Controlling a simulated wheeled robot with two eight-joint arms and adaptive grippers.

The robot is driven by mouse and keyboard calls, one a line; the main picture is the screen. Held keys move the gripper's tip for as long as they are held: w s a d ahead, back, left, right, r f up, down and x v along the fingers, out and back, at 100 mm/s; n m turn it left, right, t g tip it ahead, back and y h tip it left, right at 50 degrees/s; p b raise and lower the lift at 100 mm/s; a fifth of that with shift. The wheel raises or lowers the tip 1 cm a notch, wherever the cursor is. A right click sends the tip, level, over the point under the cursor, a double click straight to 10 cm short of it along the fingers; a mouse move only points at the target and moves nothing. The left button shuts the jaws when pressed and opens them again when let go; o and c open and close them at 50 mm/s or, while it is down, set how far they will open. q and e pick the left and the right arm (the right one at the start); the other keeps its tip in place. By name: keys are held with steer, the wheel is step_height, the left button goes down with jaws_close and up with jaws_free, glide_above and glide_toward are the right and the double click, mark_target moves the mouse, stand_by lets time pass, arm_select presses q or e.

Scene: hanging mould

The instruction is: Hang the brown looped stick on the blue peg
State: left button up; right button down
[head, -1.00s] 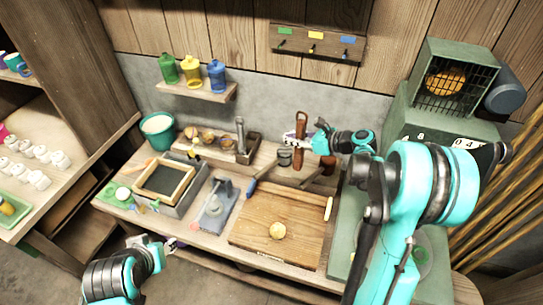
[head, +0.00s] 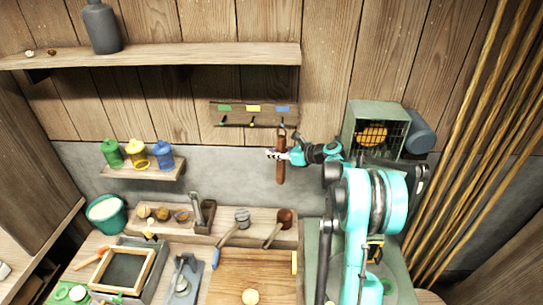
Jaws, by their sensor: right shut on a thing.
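The blue peg (head: 286,124) is a small dark peg under that label, close to the loop. I cannot tell whether the loop touches the peg or is around it. My left gripper is out of view.
A small shelf (head: 145,170) with green, yellow and blue bottles is on the wall to the left. A long shelf (head: 170,56) runs above the rack. The bench below holds tools and a wooden board (head: 235,270).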

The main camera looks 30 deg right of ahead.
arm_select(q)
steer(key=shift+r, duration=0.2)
arm_select(e)
steer(key=shift+w+d+f, duration=0.25)
steer(key=shift+w+d, duration=0.5)
steer(key=shift+w, duration=0.5)
steer(key=shift+w+d+f, duration=0.3)
steer(key=shift+w+d, duration=0.45)
steer(key=shift+w, duration=0.45)
steer(key=shift+w+d+f, duration=0.25)
steer(key=shift+w+d, duration=0.5)
steer(key=shift+w, duration=0.5)
